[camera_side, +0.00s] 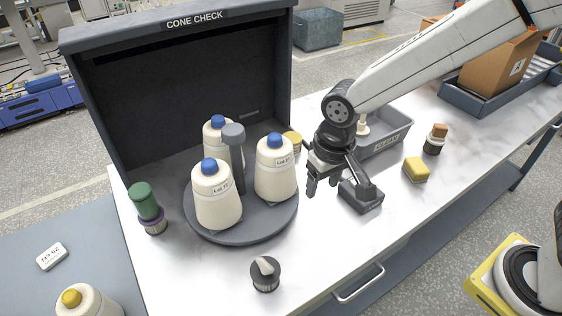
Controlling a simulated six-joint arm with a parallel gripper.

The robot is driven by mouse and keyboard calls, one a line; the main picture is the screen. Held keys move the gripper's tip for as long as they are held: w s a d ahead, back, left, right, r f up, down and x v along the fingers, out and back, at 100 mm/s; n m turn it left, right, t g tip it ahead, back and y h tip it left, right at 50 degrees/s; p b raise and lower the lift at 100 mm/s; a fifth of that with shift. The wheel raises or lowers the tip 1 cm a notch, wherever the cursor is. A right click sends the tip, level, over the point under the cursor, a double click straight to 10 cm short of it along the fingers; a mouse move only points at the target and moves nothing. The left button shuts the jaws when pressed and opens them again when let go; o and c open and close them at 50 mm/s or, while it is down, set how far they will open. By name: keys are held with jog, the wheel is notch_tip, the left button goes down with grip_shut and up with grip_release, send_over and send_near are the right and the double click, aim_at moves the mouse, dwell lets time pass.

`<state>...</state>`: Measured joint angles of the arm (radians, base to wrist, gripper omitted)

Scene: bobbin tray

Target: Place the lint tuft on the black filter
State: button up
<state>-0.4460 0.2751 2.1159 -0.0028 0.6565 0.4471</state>
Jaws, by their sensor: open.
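A small pale grey tuft (264,265), which looks like the lint tuft, rests on top of a short black ribbed cylinder (266,284), which looks like the black filter. They stand on the white table near its front edge, in front of the round grey turntable. The tuft lies tilted across the filter's top. My gripper (338,193) is open and points down, well above and to the right of the filter. Nothing shows between its fingers. A dark block (362,200) lies partly hidden behind its right finger.
Cream cones (216,205) stand on the turntable (262,225) before the dark booth (90,95). A green-topped purple filter (153,225) stands left. A grey bin (398,140), yellow block (416,169) and orange-topped black-and-white cylinder (433,145) are right. Table around the black filter is clear.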

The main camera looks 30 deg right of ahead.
jog(key=s+d, duration=0.3)
jog(key=d, duration=0.5)
jog(key=s+d+f+t, duration=0.1)
jog(key=s+d, duration=0.2)
jog(key=d, duration=0.5)
jog(key=shift+s+d+f+t, duration=0.3)
jog(key=shift+s+d, duration=0.05)
